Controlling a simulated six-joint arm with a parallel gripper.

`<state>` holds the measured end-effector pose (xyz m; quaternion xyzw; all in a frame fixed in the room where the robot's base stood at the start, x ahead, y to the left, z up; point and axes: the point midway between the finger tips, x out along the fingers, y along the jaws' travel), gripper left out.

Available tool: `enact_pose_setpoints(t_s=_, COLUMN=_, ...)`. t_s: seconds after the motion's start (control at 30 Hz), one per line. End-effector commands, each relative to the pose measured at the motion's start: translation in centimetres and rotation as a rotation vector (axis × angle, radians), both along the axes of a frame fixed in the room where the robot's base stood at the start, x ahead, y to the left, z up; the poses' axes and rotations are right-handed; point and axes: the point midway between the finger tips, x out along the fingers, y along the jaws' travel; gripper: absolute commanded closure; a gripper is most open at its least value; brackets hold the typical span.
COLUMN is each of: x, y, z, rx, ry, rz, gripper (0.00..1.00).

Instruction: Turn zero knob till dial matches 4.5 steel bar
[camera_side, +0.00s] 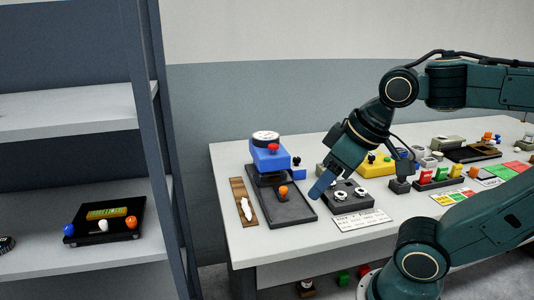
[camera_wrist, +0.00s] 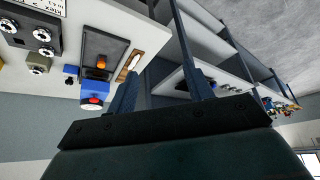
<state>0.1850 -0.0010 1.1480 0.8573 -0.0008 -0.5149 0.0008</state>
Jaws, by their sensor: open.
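A blue gauge-like device (camera_side: 269,155) stands on a black base plate on the table, with a round white-faced dial (camera_side: 265,135) on top. A red knob (camera_side: 273,147) is on its front, and an orange knob (camera_side: 283,190) is on the plate. The dial's reading is too small to tell, as is which knob is the zero knob. I cannot pick out a steel bar marked 4.5. The device also shows in the wrist view (camera_wrist: 93,88). My gripper (camera_side: 318,190) is open and empty, right of the black plate, above the table. Both fingers show in the wrist view (camera_wrist: 162,72).
A black block with round silver fittings (camera_side: 345,197) and a printed card (camera_side: 362,219) lie near my gripper. A brown strip with a white object (camera_side: 245,206) lies left of the plate. Shelves at left hold a black display box (camera_side: 105,218). Coloured items crowd the right.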

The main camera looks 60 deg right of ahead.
Motion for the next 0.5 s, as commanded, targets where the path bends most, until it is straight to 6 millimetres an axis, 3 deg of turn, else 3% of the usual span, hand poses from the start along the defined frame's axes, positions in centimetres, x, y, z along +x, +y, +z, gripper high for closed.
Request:
enact_pose_setpoints(t_s=0.27, x=3.9, y=-1.4, z=2.0, rx=-0.01, ry=0.024, rz=-0.007, gripper=0.5)
enact_pose_setpoints(t_s=0.5, x=8.9, y=-4.5, z=3.7, rx=-0.02, ry=0.049, rz=-0.009, gripper=0.5)
